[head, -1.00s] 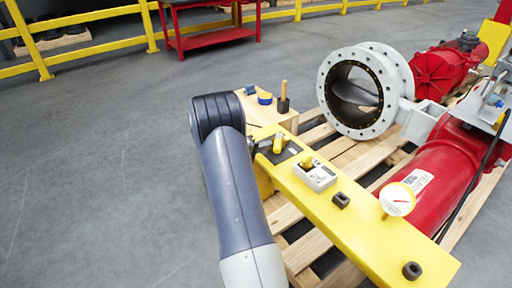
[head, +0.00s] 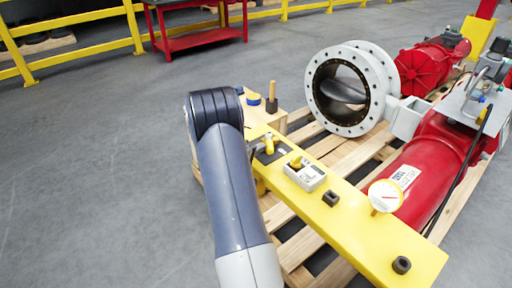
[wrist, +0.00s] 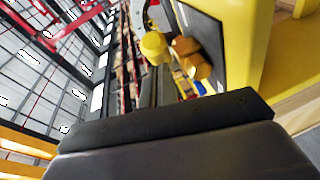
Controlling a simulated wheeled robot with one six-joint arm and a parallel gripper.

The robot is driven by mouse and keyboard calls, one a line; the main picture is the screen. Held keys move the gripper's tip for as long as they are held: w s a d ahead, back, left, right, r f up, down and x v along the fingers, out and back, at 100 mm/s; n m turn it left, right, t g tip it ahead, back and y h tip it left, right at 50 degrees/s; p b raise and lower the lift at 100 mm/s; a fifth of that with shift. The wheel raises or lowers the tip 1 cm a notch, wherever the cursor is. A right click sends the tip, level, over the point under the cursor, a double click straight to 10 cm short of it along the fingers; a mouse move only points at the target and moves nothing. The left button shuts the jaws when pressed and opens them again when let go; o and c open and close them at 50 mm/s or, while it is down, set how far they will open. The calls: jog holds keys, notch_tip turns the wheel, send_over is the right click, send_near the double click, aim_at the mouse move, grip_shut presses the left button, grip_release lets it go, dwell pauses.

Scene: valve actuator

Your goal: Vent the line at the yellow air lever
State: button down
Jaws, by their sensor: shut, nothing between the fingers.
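The yellow air lever (head: 268,144) stands on a dark plate on the yellow beam (head: 345,226), just right of my arm's bend in the head view. In the wrist view a yellow rounded end (wrist: 153,45), apparently the lever's, shows beside a brass-coloured part (wrist: 190,58). My gripper (wrist: 150,92) is shut and empty, pointing towards the yellow end. In the head view my arm hides most of the gripper; only a dark bit shows left of the lever. I cannot tell whether the fingers touch the lever.
A white box with a yellow knob (head: 304,173), a dark block (head: 331,198) and a white gauge (head: 385,195) are along the beam. A red cylinder (head: 432,165) and a flanged valve (head: 350,88) lie behind on the pallet. Open floor is at left.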

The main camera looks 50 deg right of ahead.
aim_at(270, 151)
jog(key=s+n+t, duration=0.1)
jog(key=s+d+n+t, duration=0.1)
jog(key=shift+t, duration=0.4)
jog(key=shift+s+d+f+n+t+y+b, duration=0.1)
jog(key=shift+s+d+n+t+y+b, duration=0.15)
jog(key=shift+s+n+t+b, duration=0.25)
jog(key=shift+s+d+n+t+y+b, duration=0.15)
jog(key=shift+d+n+t+y+b, duration=0.2)
jog(key=shift+t, duration=0.35)
jog(key=shift+s+d+b, duration=0.7)
jog(key=shift+s+d, duration=0.05)
jog(key=shift+d, duration=0.05)
jog(key=shift+d+r, duration=0.1)
jog(key=shift+r, duration=0.1)
